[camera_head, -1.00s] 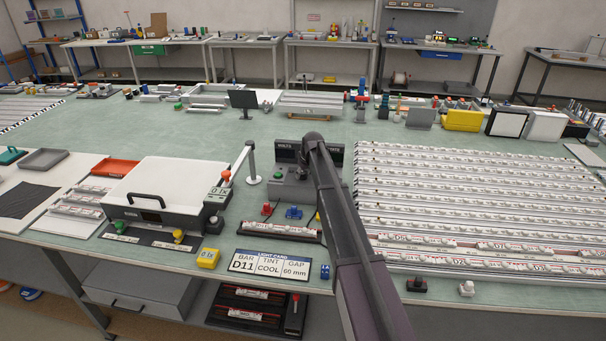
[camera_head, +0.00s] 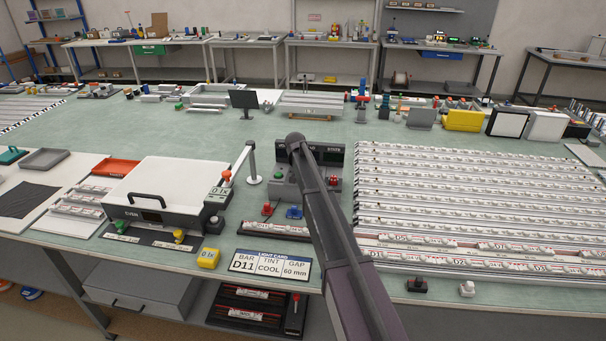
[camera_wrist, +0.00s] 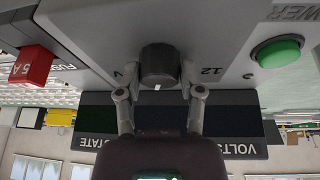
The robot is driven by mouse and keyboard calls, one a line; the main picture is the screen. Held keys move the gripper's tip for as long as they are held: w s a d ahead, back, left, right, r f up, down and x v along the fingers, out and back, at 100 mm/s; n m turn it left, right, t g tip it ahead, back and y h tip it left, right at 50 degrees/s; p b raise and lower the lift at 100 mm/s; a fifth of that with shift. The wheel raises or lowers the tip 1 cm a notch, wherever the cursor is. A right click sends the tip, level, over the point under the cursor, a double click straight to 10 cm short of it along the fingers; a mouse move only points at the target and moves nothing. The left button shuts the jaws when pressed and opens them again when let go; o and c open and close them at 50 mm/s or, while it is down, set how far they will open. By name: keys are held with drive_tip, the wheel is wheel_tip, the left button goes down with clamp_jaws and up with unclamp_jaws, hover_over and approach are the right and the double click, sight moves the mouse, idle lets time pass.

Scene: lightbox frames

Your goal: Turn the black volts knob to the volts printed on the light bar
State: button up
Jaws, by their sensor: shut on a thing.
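The black volts knob (camera_wrist: 158,64) is in the upper middle of the wrist view, which looks upside down, with a small white mark on its edge. My gripper (camera_wrist: 160,78) has one finger on each side of the knob and is shut on it. A printed 12 shows beside the right finger; another number by the left finger is partly hidden. The power unit (camera_head: 283,190) stands behind my arm in the head view, and the knob is hidden there. A light bar (camera_head: 274,230) lies in front of the unit; its print is too small to read.
A red 5 A fuse (camera_wrist: 32,65) and a green button (camera_wrist: 277,52) flank the knob. The dark display panel (camera_wrist: 234,122) marked VOLTS is beyond my fingers. A light card (camera_head: 270,265) reads D11, COOL, 60 mm. Racks of bars (camera_head: 460,152) fill the right.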

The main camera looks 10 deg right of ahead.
drive_tip(key=m, duration=0.2)
drive_tip(key=m+g+h, duration=0.1)
drive_tip(key=m, duration=0.1)
drive_tip(key=shift+a+m+h, duration=0.2)
drive_tip(key=shift+m+h, duration=0.1)
drive_tip(key=shift+m, duration=0.1)
drive_tip(key=o, duration=1.2)
drive_tip(key=shift+c, duration=0.2)
drive_tip(key=shift+d, duration=0.1)
